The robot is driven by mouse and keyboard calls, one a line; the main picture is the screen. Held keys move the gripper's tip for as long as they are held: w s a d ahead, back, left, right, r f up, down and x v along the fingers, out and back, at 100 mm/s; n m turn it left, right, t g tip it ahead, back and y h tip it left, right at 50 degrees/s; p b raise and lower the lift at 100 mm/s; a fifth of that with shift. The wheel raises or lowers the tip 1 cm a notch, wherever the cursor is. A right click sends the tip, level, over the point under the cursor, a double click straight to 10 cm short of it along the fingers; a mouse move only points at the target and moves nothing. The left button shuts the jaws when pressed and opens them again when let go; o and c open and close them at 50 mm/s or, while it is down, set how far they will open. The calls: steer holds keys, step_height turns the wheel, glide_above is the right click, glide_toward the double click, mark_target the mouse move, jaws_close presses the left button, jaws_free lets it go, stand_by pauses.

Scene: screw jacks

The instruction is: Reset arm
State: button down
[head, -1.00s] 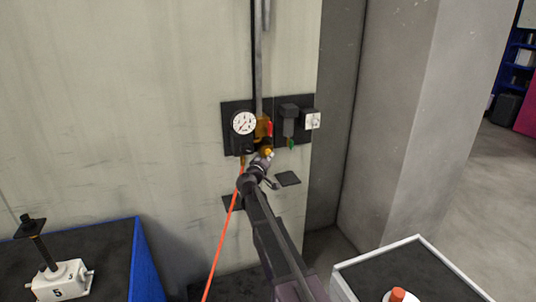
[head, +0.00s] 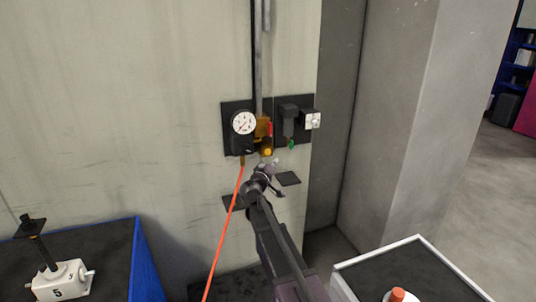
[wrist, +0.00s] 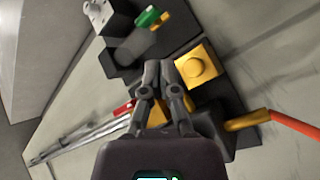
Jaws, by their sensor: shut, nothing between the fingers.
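My gripper (head: 270,170) is shut and empty in front of the wall, just below the wall fitting. Its two closed fingertips (wrist: 164,68) show in the wrist view, left of a yellow square knob (wrist: 197,66). In the head view this yellow knob (head: 267,146) sits just above the gripper, with a gap between them. A white dial gauge (head: 243,123) is mounted to the left of the knob on a dark plate. My arm reaches up from the bottom of the head view.
An orange hose (head: 222,240) hangs from below the gauge. A green part (head: 291,144) sits right of the knob. A white screw jack marked 5 (head: 61,281) stands on a blue-edged bench (head: 148,262) at left. A white-edged bench (head: 450,262) is at lower right.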

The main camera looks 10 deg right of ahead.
steer(key=s+d+f+m+g+y, duration=0.1)
steer(key=s+d+f+m+g, duration=0.1)
steer(key=s+d+f+g, duration=0.3)
steer(key=s+f+m+g, duration=0.1)
steer(key=s+f, duration=0.2)
steer(key=s, duration=0.3)
steer(key=s+d+f+m+g+y, duration=0.1)
steer(key=s+d+f+m+g, duration=0.1)
steer(key=s+d+f+g, duration=0.3)
steer(key=s+a+f+n+g+y, duration=0.1)
steer(key=s+a+f+g+y, duration=0.1)
steer(key=s, duration=0.8)
steer(key=s+a+f+n+g+y, duration=0.1)
steer(key=s+a+f+g+y, duration=0.1)
steer(key=s+a+f+y, duration=0.3)
steer(key=s+a+y, duration=0.1)
steer(key=s+a, duration=0.2)
steer(key=s, duration=0.2)
steer(key=shift+g+y, duration=0.3)
